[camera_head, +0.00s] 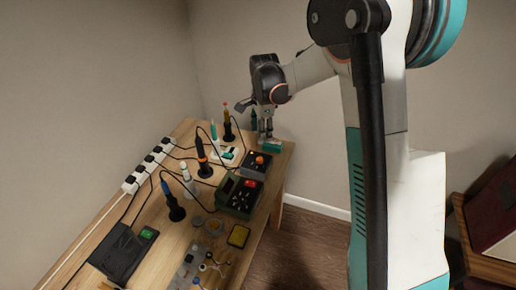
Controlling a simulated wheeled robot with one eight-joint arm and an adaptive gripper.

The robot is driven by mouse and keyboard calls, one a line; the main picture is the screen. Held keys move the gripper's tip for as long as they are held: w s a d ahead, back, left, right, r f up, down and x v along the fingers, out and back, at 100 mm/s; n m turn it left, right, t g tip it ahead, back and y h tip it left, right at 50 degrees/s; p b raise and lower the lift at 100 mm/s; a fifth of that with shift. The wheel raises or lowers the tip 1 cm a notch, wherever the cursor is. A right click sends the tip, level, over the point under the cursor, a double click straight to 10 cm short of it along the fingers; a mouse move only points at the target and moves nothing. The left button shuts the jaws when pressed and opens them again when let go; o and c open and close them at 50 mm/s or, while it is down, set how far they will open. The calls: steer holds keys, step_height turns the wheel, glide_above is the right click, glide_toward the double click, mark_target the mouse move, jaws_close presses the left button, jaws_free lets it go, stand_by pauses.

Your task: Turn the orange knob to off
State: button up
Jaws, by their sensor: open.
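An orange knob (260,160) sits on top of a dark box (254,172) near the far end of the workbench (155,205). A red-orange knob or switch (249,184) shows on a green box (238,197) just in front of it. The setting of either is too small to read. My gripper (265,134) points down at the bench's far end, above and beyond the orange knob and apart from it. It is open, and I see nothing held in it. A small teal object (272,147) lies just under it.
Several soldering irons in stands, such as a blue one (174,208) and an orange-ringed one (203,160), stand on the left with loose cables. A white power strip (146,168) runs along the wall side. A black box (122,252) and small parts fill the near end.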

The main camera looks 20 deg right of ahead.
mark_target(260, 159)
steer(key=shift+m, duration=0.3)
steer(key=f+b, duration=0.1)
steer(key=f, duration=0.4)
steer(key=w+f+b, duration=0.1)
steer(key=f, duration=0.4)
steer(key=w+f+b, duration=0.1)
steer(key=f, duration=0.4)
steer(key=shift+f, duration=0.3)
steer(key=shift+c, duration=0.3)
jaws_close()
